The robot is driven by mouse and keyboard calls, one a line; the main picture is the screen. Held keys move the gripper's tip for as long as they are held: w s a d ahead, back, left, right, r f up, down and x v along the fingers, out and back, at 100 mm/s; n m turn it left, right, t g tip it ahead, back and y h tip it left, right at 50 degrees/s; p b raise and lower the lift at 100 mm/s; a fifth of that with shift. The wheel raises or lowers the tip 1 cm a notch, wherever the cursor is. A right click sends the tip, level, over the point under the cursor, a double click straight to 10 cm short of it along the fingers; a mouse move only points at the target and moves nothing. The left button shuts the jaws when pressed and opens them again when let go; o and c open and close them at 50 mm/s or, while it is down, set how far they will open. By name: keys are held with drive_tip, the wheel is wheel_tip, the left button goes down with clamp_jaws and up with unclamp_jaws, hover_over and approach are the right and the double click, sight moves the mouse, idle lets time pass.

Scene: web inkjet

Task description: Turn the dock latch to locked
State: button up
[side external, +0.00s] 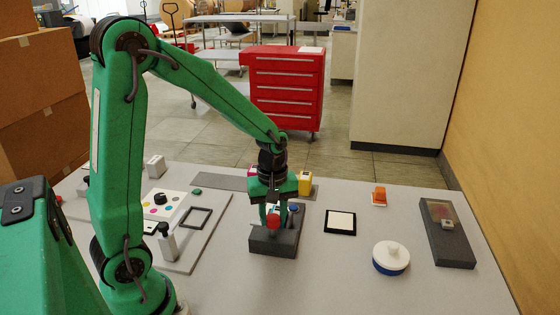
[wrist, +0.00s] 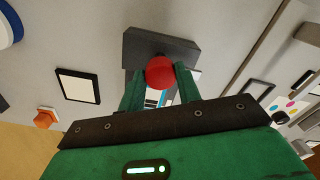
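A dark grey block (side external: 274,240) stands on the table below my gripper and carries a red ball knob (side external: 272,221); I take it for the dock latch. The knob also shows in the wrist view (wrist: 160,71), with the block (wrist: 145,45) behind it. My gripper (wrist: 160,75) points down over the block, one green finger on each side of the knob. The fingers are parted by about the knob's width; I cannot tell whether they press on it. A white and blue label shows between the fingers. My gripper (side external: 274,215) hides part of the block's top.
Right of the block lie a black-framed white pad (side external: 340,222), an orange piece (side external: 379,195), a white-lidded blue round box (side external: 391,258) and a dark slab (side external: 447,233). A yellow block (side external: 305,183) stands behind. A grey panel (side external: 200,240) with small parts lies left.

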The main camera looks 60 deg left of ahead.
drive_tip(key=shift+c, duration=1.4)
drive_tip(key=shift+m, duration=0.5)
drive_tip(key=m, duration=0.3)
drive_tip(key=shift+m, duration=0.3)
drive_tip(key=m, duration=0.4)
drive_tip(key=shift+s+m, duration=0.1)
drive_tip(key=shift+m, duration=0.2)
drive_tip(key=m, duration=0.4)
drive_tip(key=shift+a+m, duration=0.1)
drive_tip(key=shift+m, duration=0.2)
drive_tip(key=m, duration=0.4)
drive_tip(key=o, duration=1)
drive_tip(key=shift+c, duration=0.2)
